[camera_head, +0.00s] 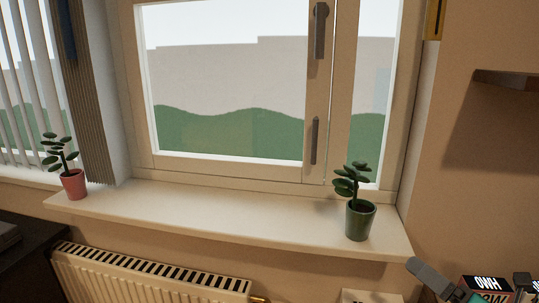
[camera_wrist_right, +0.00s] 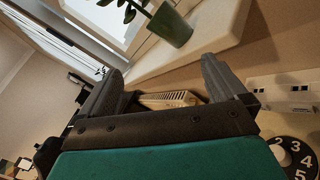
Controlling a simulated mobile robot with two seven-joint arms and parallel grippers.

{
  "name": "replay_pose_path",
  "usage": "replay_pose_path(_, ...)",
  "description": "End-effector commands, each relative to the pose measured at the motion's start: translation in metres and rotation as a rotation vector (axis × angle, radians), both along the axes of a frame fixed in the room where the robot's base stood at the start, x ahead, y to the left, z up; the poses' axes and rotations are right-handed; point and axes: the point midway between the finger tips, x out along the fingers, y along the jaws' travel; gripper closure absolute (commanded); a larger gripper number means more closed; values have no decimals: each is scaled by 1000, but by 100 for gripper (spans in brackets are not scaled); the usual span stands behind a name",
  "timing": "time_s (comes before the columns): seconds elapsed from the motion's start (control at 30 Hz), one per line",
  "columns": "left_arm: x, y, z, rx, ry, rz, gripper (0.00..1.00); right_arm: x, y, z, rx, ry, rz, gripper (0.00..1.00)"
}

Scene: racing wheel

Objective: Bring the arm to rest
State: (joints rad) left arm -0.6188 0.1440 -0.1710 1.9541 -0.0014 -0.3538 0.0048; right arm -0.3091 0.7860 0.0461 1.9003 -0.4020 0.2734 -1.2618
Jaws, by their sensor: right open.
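My right gripper (camera_head: 430,275) shows at the bottom right of the head view, with a grey finger pointing up and left just below the right end of the windowsill. In the right wrist view my right gripper (camera_wrist_right: 162,78) has its two dark fingers wide apart. Nothing is between them; the radiator (camera_wrist_right: 170,99) shows behind the gap. The rest of my right arm is cut off by the lower edge of the head view. My left gripper is in neither view.
The white windowsill (camera_head: 230,213) carries a plant in a green pot (camera_head: 360,220) at right and one in a red pot (camera_head: 74,184) at left. A radiator (camera_head: 140,278) is below. Books (camera_head: 487,283) stand at bottom right. A shelf (camera_head: 508,78) juts from the right wall.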

Motion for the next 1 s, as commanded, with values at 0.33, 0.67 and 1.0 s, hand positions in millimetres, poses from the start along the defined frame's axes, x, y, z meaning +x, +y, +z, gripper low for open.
replay_pose_path(0.33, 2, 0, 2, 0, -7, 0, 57, -38, 11, -76, 863, 527, -536, 2)
replay_pose_path(0.67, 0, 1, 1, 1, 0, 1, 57, -132, 55, -137, 1524, 945, -1078, 2)
replay_pose_path(1.0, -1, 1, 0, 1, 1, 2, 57, -202, 95, -148, 1800, 1147, -1448, 2)
